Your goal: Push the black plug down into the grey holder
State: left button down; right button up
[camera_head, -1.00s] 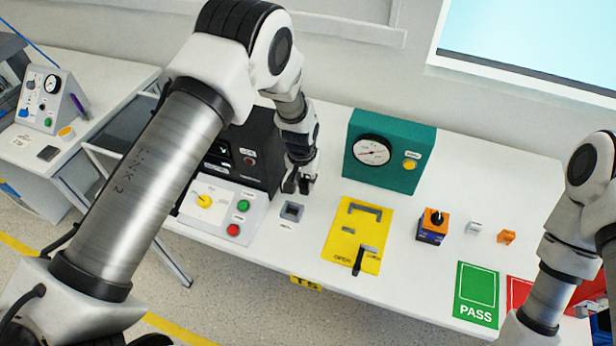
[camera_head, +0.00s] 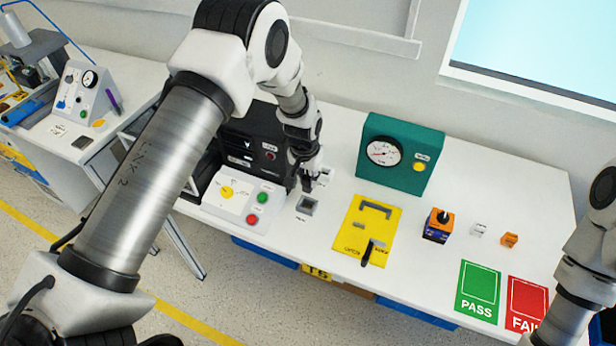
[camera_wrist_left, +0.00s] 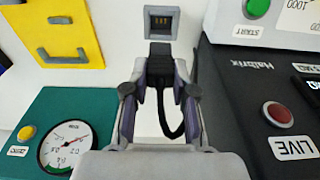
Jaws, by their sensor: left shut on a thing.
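The grey holder (camera_head: 306,205) is a small square socket on the white table, just in front of the left gripper (camera_head: 308,184). In the left wrist view the holder (camera_wrist_left: 161,22) lies beyond the fingertips, and its dark inside with small gold contacts is open and empty. My left gripper (camera_wrist_left: 160,62) is shut on the black plug (camera_wrist_left: 160,50), which shows between its fingertips with a black cable looping beside it. The plug looks apart from the holder; its height above the table is hard to tell. My right arm shows at the right edge, its gripper out of view.
A black instrument (camera_head: 262,150) and a white button panel (camera_head: 240,205) stand left of the holder. A yellow plate (camera_head: 356,228) with handles lies to its right, and a teal gauge box (camera_head: 398,155) stands behind. Bare table separates holder and plate.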

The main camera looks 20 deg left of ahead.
aim_at(307, 189)
pick_arm(q)
notch_tip(307, 189, down, 4)
jog(key=shift+w+a+r+b, duration=0.15)
jog(key=shift+r+b, duration=0.05)
jog(key=shift+b, duration=0.8)
jog(key=shift+f+b, duration=0.5)
jog(key=shift+f, duration=0.3)
jog(key=shift+f+b, duration=1.15)
jog(key=shift+f, duration=0.55)
jog(key=c, duration=0.9)
grip_release()
jog(key=shift+o, duration=0.2)
jog(key=shift+r, duration=0.15)
jog(key=r, duration=0.4)
jog(key=s+r, duration=0.1)
jog(key=r, duration=0.6)
jog(key=shift+s+r, duration=0.3)
jog(key=shift+r, duration=0.1)
